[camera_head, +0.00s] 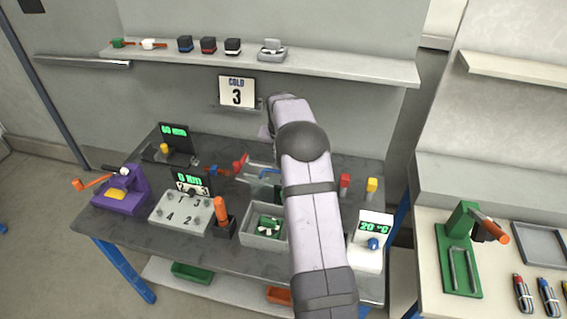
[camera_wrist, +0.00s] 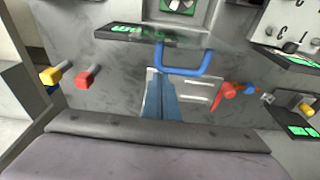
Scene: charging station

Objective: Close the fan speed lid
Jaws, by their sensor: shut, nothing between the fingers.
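The fan box (camera_head: 249,232) is a grey open-topped box with a fan on a green board inside, mostly clear of my arm in the head view. The lid panel itself is hard to make out. My gripper (camera_wrist: 163,82) is shut and empty, its fingertips close to the handle; I cannot tell whether they touch it. The head view hides the fingers behind my arm.
A red-handled lever (camera_wrist: 230,92) is right of my fingers in the wrist view. Red (camera_wrist: 85,77) and yellow (camera_wrist: 51,74) knobs stand left. A green-lit display (camera_wrist: 140,31) lies near the handle. A numbered panel (camera_head: 181,214) and temperature unit (camera_head: 370,258) flank the box.

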